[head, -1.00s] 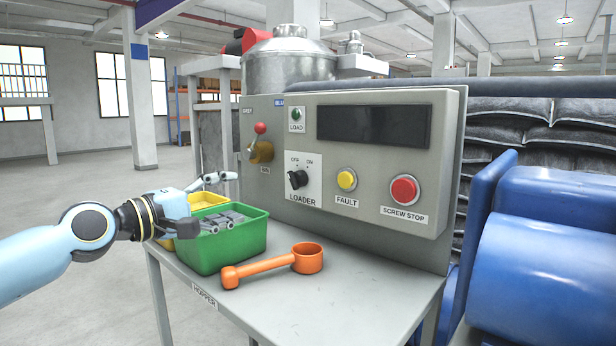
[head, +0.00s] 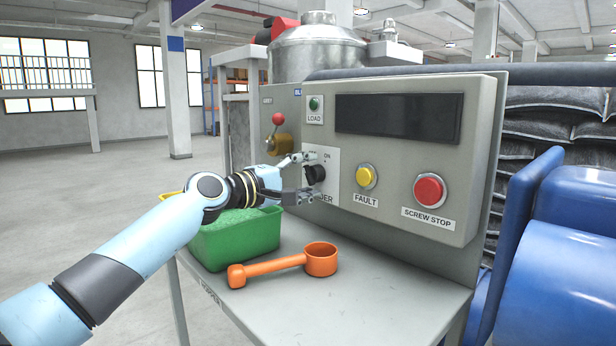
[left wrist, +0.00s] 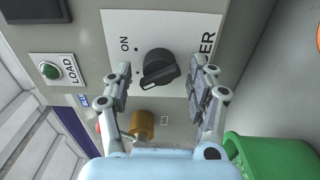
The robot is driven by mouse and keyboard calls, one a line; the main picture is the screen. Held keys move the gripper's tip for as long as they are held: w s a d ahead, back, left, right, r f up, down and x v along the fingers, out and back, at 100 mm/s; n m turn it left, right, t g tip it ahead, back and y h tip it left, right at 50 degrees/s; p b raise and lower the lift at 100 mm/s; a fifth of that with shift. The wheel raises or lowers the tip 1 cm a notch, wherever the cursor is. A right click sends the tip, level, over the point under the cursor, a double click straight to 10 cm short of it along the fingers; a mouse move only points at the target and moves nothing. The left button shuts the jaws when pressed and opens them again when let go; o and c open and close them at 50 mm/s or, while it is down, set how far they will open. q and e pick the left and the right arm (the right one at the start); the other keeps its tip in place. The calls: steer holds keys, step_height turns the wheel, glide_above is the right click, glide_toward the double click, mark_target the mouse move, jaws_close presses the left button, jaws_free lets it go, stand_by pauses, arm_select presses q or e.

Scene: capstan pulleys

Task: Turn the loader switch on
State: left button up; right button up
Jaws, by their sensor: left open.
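The loader switch is a black rotary knob (head: 316,173) on a white plate of the grey control panel. In the left wrist view the knob (left wrist: 158,68) has a pale mark at its lower left, turned away from the "ON" label. The "OFF" label is hidden. My left gripper (head: 309,177) is open in front of the plate, one finger above and one below the knob. In the left wrist view its fingertips (left wrist: 164,76) stand on either side of the knob, with gaps visible. My right gripper is not in view.
The panel also carries a yellow fault button (head: 366,176), a red screw stop button (head: 429,189), a green load lamp (head: 314,103) and a red-knobbed lever (head: 278,119). A green bin (head: 236,242) and an orange scoop (head: 285,265) are on the table below. The table's front right is clear.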

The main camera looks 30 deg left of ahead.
arm_select(q)
steer(key=shift+w+d, duration=0.1)
steer(key=shift+w, duration=0.25)
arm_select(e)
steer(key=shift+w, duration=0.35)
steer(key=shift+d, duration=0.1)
